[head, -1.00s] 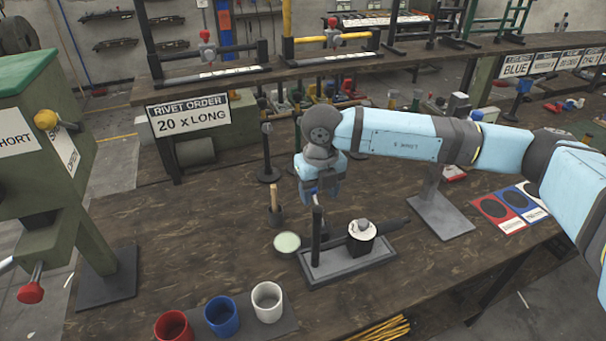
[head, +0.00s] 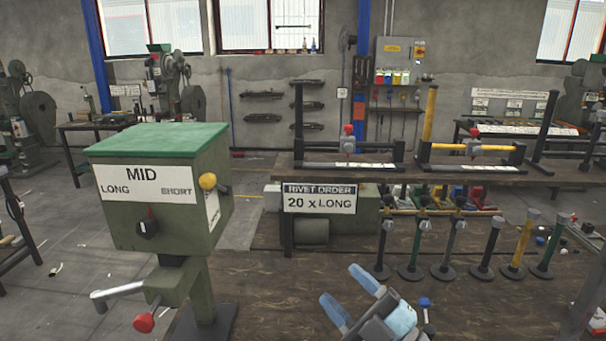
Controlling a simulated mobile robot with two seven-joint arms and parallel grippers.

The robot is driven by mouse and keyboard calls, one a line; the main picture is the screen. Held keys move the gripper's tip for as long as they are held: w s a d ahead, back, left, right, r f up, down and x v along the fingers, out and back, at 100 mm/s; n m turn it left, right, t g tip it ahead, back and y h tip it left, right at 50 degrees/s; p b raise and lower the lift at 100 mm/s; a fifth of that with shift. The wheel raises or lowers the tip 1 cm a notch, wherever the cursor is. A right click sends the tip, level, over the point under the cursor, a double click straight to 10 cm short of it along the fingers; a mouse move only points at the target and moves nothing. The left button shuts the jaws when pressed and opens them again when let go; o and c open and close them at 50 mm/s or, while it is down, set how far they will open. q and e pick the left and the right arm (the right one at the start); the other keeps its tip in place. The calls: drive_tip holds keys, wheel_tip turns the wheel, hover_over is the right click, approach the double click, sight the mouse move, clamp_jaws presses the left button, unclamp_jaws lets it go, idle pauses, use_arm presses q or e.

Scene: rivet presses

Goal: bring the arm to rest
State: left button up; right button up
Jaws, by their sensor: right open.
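My right gripper (head: 341,284) shows at the bottom middle of the head view. Its two light blue fingers are spread apart and point up and to the left. Nothing is between them. It is in front of the bench top, and I cannot tell its height above it. The rest of my right arm is mostly below the frame edge. My left gripper is not in view.
A green press box (head: 165,215) marked MID, LONG and SHORT stands at left, with a red-knobbed lever (head: 143,322) low in front. A rivet order sign (head: 319,198) hangs behind. Several posts on round bases (head: 411,272) stand to the right.

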drive_tip(key=s+d+f+m+g+h, duration=0.1)
drive_tip(key=s+d+f+m+h, duration=0.1)
drive_tip(key=d+f+m+h, duration=0.55)
drive_tip(key=s+d+f+m+g+h, duration=0.1)
drive_tip(key=s+d+f+m+h, duration=0.1)
drive_tip(key=d+f+m+h, duration=0.6)
drive_tip(key=s+d+f+m+g+h, duration=0.1)
drive_tip(key=s+d+f+g, duration=0.1)
drive_tip(key=s+f+g, duration=0.55)
drive_tip(key=s+d+f+m+g, duration=0.2)
drive_tip(key=s+f, duration=0.2)
drive_tip(key=s, duration=0.6)
drive_tip(key=w+a+f+n+t+y+p, duration=0.1)
drive_tip(key=w+a+f+t+y+p, duration=0.2)
drive_tip(key=w+a+f+t+p, duration=0.2)
wheel_tip(320, 180, down, 2)
drive_tip(key=shift+w+a+f+t+p, duration=0.25)
drive_tip(key=shift+a+t+p, duration=0.25)
drive_tip(key=shift+a+t, duration=0.35)
drive_tip(key=shift+d+r+n, duration=0.1)
drive_tip(key=shift+d+n, duration=0.05)
drive_tip(key=shift+n, duration=0.1)
